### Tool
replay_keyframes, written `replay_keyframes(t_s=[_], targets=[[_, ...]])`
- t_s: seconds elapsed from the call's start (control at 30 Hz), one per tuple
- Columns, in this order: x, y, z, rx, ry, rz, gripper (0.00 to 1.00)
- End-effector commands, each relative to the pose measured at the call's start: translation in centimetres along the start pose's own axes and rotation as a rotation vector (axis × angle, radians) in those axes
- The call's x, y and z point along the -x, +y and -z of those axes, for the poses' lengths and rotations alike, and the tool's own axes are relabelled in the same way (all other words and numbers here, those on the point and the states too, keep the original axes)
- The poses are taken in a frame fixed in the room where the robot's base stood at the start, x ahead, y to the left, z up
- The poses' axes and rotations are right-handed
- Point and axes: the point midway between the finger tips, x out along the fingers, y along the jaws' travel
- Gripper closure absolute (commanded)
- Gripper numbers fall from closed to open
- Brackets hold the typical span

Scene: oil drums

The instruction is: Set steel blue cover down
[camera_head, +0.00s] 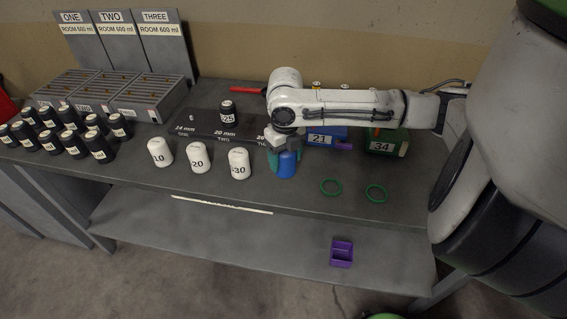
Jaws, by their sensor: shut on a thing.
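The steel blue cover (287,166) is a small rounded blue piece near the middle of the bench, right of the white piece marked 30. My gripper (280,160) reaches down from above and is shut on it, with its teal fingers around the cover. The fingers hide part of the cover's upper and left sides. The cover looks upright and its lower end is close to the bench top (255,196). I cannot tell whether it touches the bench.
White pieces marked 10 (160,153), 20 (198,158) and 30 (239,164) stand left. A dark piece marked 25 (228,112) stands behind.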

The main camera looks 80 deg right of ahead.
Motion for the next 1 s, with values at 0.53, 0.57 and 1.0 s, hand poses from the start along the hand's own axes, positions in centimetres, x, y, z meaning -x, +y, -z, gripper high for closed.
replay_keyframes(t_s=[0.53,0.57,1.0], targets=[[-4.1,0.0,-0.9,0.0,0.0,0.001,1.0],[-4.1,0.0,-0.9,0.001,0.0,0.001,1.0],[-4.3,0.0,-0.8,0.0,0.001,0.001,0.15]])
